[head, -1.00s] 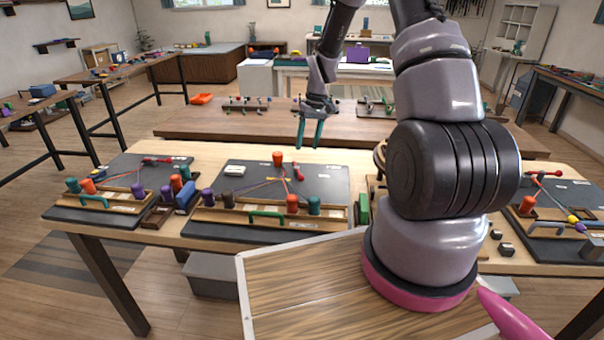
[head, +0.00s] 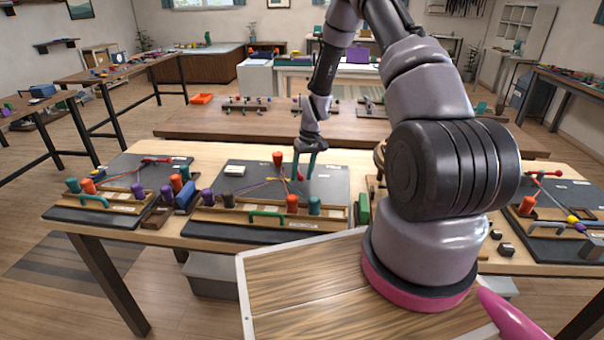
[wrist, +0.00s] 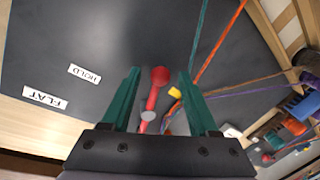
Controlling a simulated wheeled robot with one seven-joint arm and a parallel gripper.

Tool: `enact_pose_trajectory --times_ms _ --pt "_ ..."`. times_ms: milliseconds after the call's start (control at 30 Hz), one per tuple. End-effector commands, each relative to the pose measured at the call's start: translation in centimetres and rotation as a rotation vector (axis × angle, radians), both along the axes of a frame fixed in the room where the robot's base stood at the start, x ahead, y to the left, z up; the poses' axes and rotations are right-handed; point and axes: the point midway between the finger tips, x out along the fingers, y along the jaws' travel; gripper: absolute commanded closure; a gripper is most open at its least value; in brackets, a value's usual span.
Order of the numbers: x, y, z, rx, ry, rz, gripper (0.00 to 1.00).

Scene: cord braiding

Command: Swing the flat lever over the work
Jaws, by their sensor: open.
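The red lever (wrist: 152,98) with its round red knob (wrist: 160,76) lies on the dark board between my gripper's fingers in the wrist view. Its grey pivot (wrist: 148,116) shows close to the gripper body. My gripper (wrist: 158,73) is open, with one green finger on each side of the lever and a gap to both. In the head view my gripper (head: 303,174) points down at the far right of the middle board (head: 330,182), around the red lever (head: 300,174). White labels FLAT (wrist: 44,97) and HOLD (wrist: 84,73) lie on the board left of the lever.
Teal (wrist: 200,35), orange (wrist: 222,42) and purple cords run close to the right finger. Similar boards lie left and right. The board left of the lever is mostly bare.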

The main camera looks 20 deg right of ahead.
Motion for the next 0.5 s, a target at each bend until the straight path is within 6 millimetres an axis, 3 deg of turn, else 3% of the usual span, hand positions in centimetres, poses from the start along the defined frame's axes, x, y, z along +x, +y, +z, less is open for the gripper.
enact_pose_trajectory --times_ms 133,167,300,500 --pt "0.01 0.0 0.02 0.0 0.0 0.0 0.4" --pt "0.01 0.0 0.03 0.0 0.0 0.0 0.43" --pt "0.01 0.0 0.04 0.0 0.0 0.0 0.97" --pt "0.01 0.01 0.05 0.0 0.0 0.0 1.0"
